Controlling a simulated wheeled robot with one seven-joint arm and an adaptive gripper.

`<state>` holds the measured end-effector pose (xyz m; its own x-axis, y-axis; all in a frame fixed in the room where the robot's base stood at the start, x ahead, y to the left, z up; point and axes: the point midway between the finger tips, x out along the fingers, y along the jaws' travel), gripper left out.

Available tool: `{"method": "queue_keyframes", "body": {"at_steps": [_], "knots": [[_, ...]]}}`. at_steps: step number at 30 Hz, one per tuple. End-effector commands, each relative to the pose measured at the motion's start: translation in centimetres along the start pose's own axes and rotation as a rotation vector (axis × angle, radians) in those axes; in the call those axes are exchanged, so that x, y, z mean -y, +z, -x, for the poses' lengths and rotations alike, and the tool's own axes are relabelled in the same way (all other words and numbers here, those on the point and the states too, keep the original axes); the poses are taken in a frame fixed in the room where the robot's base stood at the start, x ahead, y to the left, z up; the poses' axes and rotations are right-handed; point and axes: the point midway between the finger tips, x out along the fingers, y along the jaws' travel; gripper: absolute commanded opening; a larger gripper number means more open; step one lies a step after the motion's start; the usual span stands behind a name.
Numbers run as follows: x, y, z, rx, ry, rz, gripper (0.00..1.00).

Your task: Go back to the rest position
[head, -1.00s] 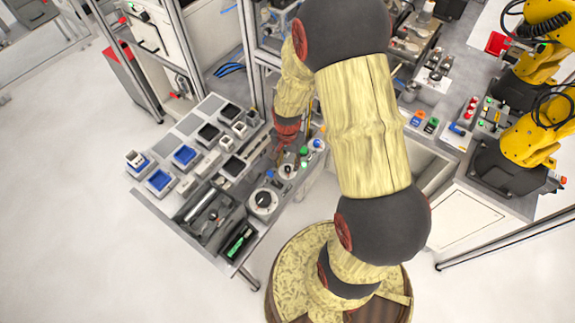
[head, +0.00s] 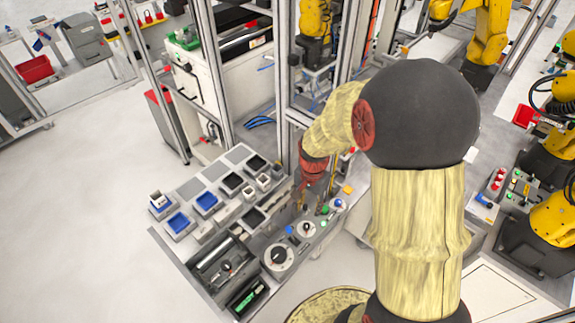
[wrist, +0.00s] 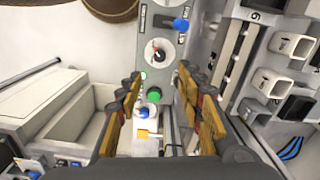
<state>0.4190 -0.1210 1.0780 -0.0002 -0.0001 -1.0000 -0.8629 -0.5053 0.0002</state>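My gripper (wrist: 158,115) shows in the wrist view with its two fingers apart and nothing between them. It is above a panel (wrist: 160,25) with knobs and buttons. A blue knob (wrist: 180,24), a green button (wrist: 154,94) and a yellow switch (wrist: 143,134) show on or near this panel. In the head view my gripper (head: 312,190) is a small dark shape at the end of my bent arm, over the right side of the workbench (head: 183,248). Its fingers are hard to make out there.
Blue trays (head: 207,202) and dark trays (head: 232,183) sit on the workbench left of my gripper. Metal frame posts (head: 283,80) stand just behind. Yellow robot arms (head: 555,220) stand at the right. The floor (head: 90,200) at the left is clear.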

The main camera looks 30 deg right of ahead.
Motion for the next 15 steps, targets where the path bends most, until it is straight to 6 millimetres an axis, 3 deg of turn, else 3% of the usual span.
{"method": "queue_keyframes", "body": {"at_steps": [10, 13, 15], "knots": [[-0.3, 0.4, 0.0, 0.014, 0.011, 0.086, 0.37], [-1.7, 1.9, -0.3, 0.054, 0.041, 0.190, 0.37], [-2.7, 2.9, 0.5, 0.073, 0.050, 0.278, 0.37]]}}
